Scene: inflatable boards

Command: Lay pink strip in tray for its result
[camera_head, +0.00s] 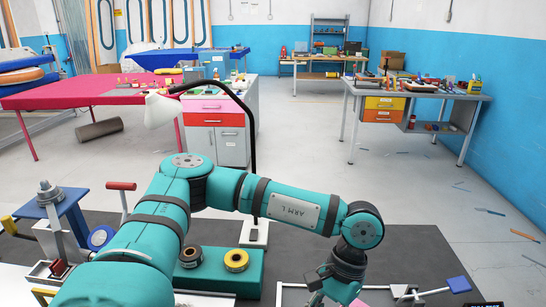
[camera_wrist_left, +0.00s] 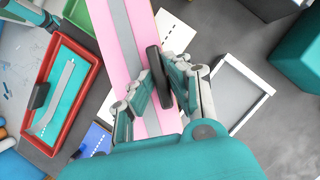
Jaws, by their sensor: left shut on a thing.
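My left gripper hangs at the bottom of the head view (camera_head: 322,292). In the left wrist view its fingers (camera_wrist_left: 163,92) are shut on a black rounded grip (camera_wrist_left: 157,74). The grip lies over a pink strip (camera_wrist_left: 112,42) with a grey band along its middle. Whether the grip is fixed to the strip, I cannot tell. A red tray (camera_wrist_left: 46,60) with a teal piece and a curled grey strip lies left of the gripper. A green tray (camera_wrist_left: 84,52) lies beyond it, and a white-rimmed tray (camera_wrist_left: 252,105) lies to the right.
A teal block (camera_head: 248,283) with two tape rolls stands left of the gripper. A lamp on a black arm (camera_head: 250,130) rises behind my arm. A blue-topped press (camera_head: 60,205) stands at left. A white card (camera_wrist_left: 174,32) lies beside the strip. Open floor lies beyond the bench.

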